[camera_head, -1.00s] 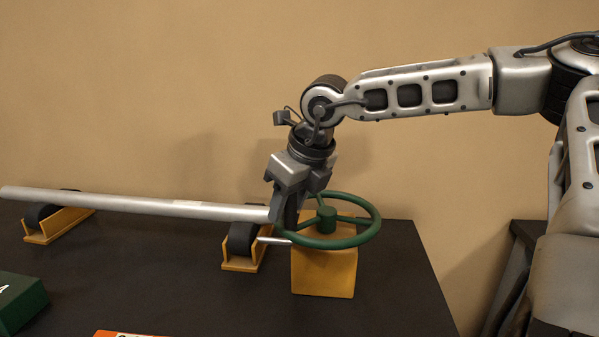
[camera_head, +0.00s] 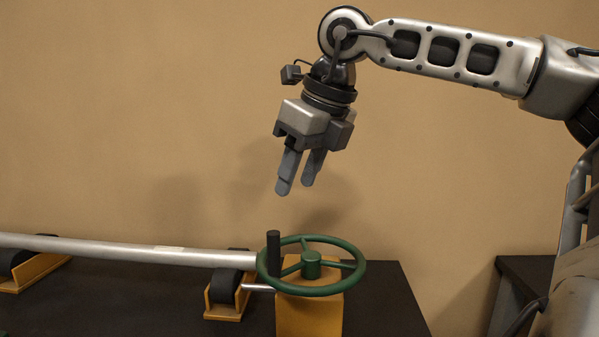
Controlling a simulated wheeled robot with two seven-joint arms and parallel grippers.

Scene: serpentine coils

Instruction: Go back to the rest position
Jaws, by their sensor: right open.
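My right gripper (camera_head: 296,186) is open and empty. It hangs in the air above the green handwheel (camera_head: 346,246), clear of it, with its fingers pointing down. The handwheel has a dark upright handle (camera_head: 273,253) at the left of its rim and sits on a yellow block (camera_head: 309,315). My left gripper is out of view.
A long silver pipe (camera_head: 120,249) lies on dark rollers in yellow brackets, one (camera_head: 222,309) beside the block. The dark table (camera_head: 385,300) carries them. Another dark surface (camera_head: 522,272) stands at the right. A plain tan wall is behind.

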